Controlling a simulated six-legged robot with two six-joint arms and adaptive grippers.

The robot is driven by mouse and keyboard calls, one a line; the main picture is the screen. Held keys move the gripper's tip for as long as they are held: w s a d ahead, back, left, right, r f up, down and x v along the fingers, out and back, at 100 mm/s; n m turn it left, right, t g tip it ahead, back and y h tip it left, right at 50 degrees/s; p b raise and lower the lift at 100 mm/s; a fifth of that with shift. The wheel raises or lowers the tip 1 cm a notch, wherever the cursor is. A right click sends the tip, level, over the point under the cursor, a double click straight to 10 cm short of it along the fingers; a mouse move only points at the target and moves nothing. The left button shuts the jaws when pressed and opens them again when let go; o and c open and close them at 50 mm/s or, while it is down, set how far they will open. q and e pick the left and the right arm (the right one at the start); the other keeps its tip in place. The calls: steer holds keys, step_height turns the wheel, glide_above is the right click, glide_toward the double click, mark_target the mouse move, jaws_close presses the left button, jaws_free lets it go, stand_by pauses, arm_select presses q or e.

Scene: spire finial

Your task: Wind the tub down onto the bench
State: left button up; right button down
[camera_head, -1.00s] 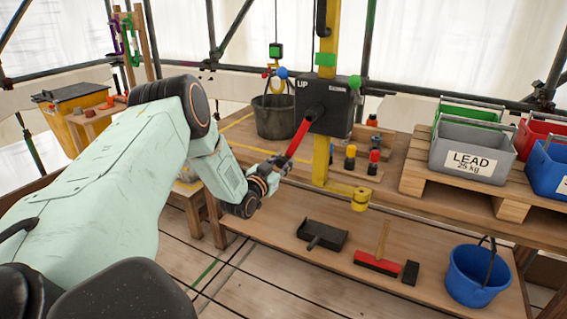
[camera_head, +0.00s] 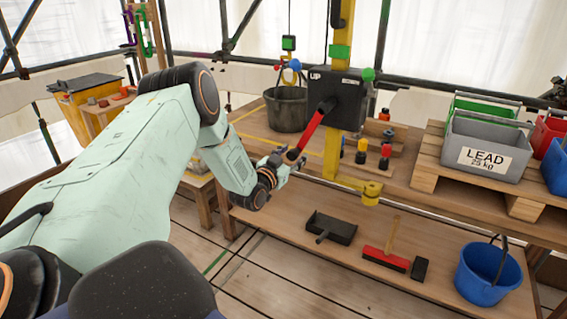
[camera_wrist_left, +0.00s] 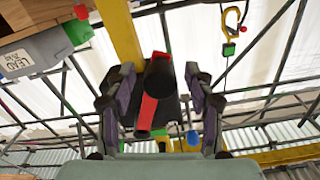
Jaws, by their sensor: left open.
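The dark grey tub (camera_head: 287,112) is below a rope and hook at the back left of the wooden bench (camera_head: 255,150). I cannot tell whether its base touches the bench. The dark winch box (camera_head: 338,95), marked UP, sits on a yellow post with a red crank arm (camera_head: 312,131) slanting down to the left. My left gripper (camera_head: 290,163) is at the crank's lower end. In the left wrist view my left gripper (camera_wrist_left: 157,100) is open, with its fingers on either side of the red crank (camera_wrist_left: 148,112) and its dark handle (camera_wrist_left: 159,75). My right gripper is not in view.
A grey LEAD crate (camera_head: 485,150) stands on a pallet at the right, beside green, red and blue crates. A dustpan (camera_head: 331,228), red brush (camera_head: 386,258) and blue bucket (camera_head: 488,272) are on the lower shelf.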

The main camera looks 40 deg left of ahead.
arm_select(q)
steer(key=v, duration=1.1)
steer(key=shift+s, duration=0.15)
stand_by(0.3)
